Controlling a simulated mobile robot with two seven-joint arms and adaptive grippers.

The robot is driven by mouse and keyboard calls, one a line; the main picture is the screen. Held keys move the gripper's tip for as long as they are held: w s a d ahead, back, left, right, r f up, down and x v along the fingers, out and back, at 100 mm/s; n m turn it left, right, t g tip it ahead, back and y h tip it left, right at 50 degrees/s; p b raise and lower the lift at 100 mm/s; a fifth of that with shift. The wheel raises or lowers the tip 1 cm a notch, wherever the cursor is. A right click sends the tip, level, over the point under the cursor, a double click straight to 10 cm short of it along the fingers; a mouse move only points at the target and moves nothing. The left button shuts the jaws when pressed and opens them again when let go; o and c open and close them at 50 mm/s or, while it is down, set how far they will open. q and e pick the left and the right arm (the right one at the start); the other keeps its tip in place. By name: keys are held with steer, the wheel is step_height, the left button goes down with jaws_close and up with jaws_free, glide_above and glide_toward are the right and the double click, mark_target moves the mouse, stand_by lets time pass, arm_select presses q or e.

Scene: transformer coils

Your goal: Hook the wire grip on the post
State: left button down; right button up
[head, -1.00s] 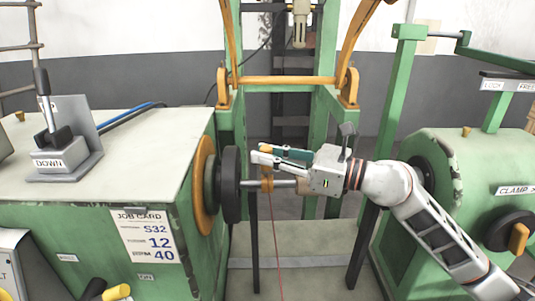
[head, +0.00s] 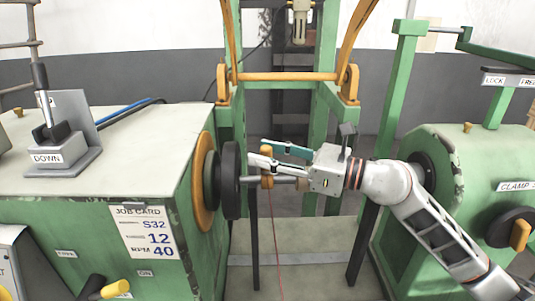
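The wire grip (head: 267,181) is a small orange-brown piece with a thin red wire (head: 275,235) hanging from it. It is at a short silver rod (head: 253,181) that sticks out from the black disc; I take this rod for the post, though I cannot tell surely. Whether the grip is hooked on it or just in front of it is unclear. My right gripper (head: 257,151) comes in from the right, its fingers spread apart. The lower finger crosses the grip and hides part of it. My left gripper is out of view.
A black disc (head: 230,180) on an orange flange (head: 202,190) stands left of the gripper, on the green headstock. The green tailstock (head: 440,215) is at right. An orange crossbar (head: 285,79) runs behind and above. Open space lies below the rod.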

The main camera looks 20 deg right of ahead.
steer(key=v, duration=0.7)
steer(key=shift+s+d, duration=0.2)
stand_by(0.9)
